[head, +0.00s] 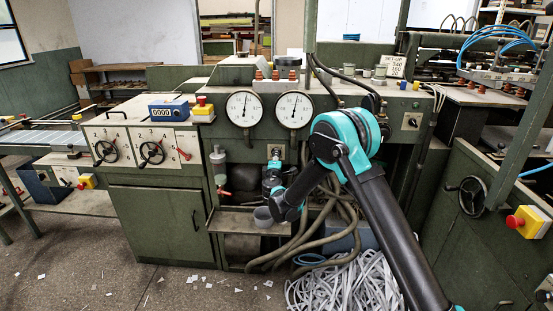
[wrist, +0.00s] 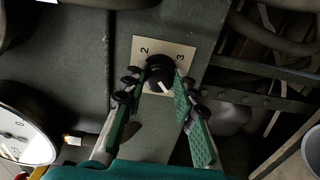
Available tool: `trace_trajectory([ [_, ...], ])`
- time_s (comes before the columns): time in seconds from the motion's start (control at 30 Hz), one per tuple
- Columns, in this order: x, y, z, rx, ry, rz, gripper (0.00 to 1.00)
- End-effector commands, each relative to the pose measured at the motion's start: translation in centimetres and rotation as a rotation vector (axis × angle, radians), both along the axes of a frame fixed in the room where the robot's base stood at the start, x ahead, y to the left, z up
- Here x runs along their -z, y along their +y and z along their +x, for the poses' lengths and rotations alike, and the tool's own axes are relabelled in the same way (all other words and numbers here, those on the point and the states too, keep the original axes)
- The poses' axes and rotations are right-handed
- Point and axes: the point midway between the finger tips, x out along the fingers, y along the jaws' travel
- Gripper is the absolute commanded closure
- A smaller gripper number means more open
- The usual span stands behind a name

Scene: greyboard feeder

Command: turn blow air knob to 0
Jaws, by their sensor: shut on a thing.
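The blow air knob (wrist: 160,72) is black with a white pointer mark and sits on a pale plate (wrist: 190,52) in the wrist view. The digits 2 and 3 show on the plate; other marks are hidden by the knob and fingers. The white mark points towards the lower right of the wrist picture. My gripper (wrist: 156,80) is shut on the knob, one finger on each side. In the head view my gripper (head: 275,164) is at the machine front below the two gauges, and it hides most of the knob.
Two round white gauges (head: 243,109) stand just above. Thick hoses (head: 335,218) hang to the right, over a heap of paper strips (head: 350,285).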

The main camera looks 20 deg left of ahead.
Motion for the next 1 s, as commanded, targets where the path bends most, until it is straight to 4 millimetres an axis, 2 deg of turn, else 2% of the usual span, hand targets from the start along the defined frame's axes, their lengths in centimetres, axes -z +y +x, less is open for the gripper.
trace_trajectory([
  [0.6, 0.05, 0.1, -0.13, -0.002, -0.011, -0.038, 1.0],
  [0.63, 0.05, 0.09, -0.14, -0.002, -0.011, -0.038, 0.7],
  [0.7, 0.05, 0.09, -0.12, -0.002, -0.011, -0.038, 0.61],
  [0.8, 0.03, 0.06, -0.08, -0.002, -0.012, -0.038, 0.51],
  [1.0, 0.01, 0.04, -0.05, -0.001, -0.012, -0.038, 0.51],
])
